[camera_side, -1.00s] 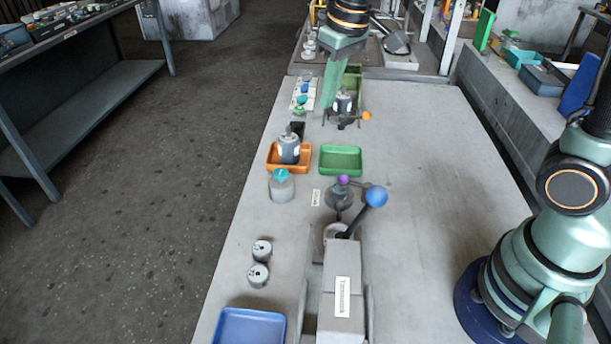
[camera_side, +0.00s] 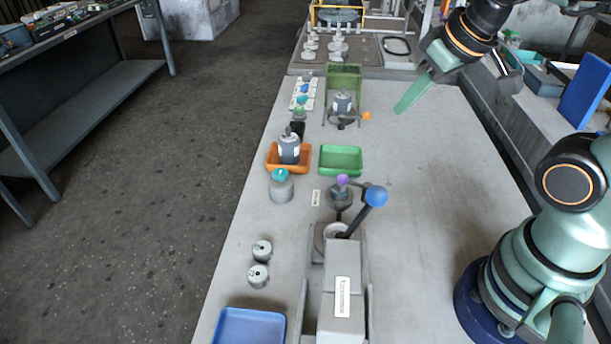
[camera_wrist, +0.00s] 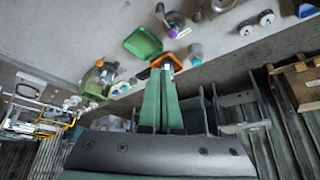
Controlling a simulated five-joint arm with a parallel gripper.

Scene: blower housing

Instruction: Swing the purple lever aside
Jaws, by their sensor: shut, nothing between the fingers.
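The purple lever knob (camera_side: 342,180) sits on top of a small grey fixture (camera_side: 340,198) near the middle of the bench, just in front of the green tray. In the wrist view the purple knob (camera_wrist: 172,34) shows near the top, above my fingertips. My gripper (camera_side: 401,107) has its long green fingers together, empty, over the right side of the bench, beyond and to the right of the lever and clear of it. The closed fingers (camera_wrist: 166,72) also show in the wrist view.
A press with a blue ball handle (camera_side: 376,196) stands just in front of the lever. The green tray (camera_side: 341,160) and an orange tray (camera_side: 270,162) lie behind it. A fixture with an orange knob (camera_side: 367,116) stands farther back. The bench's right side is bare.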

